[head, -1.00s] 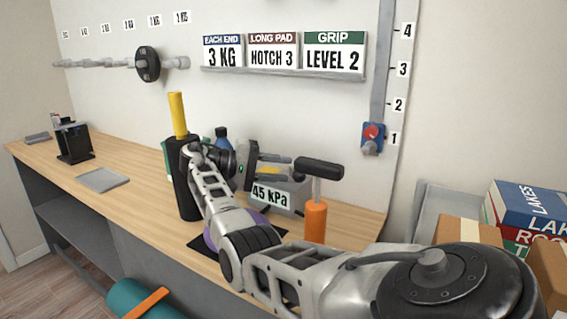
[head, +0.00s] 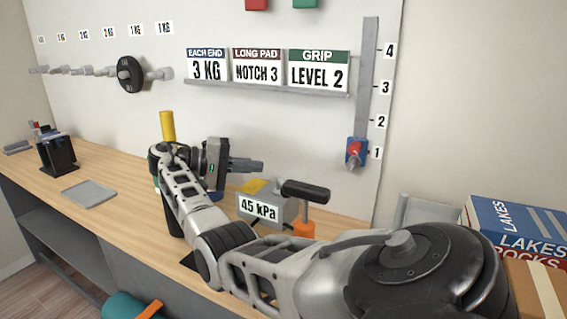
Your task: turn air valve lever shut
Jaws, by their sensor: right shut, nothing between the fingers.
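A grey box (head: 285,208) with a "45 kPa" sign (head: 258,207) stands on the wooden bench. A yellow part (head: 252,186), which looks like the valve lever, sits on top of the box at its left. Its exact angle is hard to tell. My right gripper (head: 262,166) is shut and empty. Its fingers point right, just above the yellow part and seemingly apart from it. My right arm covers the front of the bench and the area left of the box. My left gripper is not in view.
A yellow-topped post (head: 167,126) rises behind my wrist. A grey tray (head: 89,194) and a black stand (head: 57,155) are at left. Books (head: 515,225) are at right.

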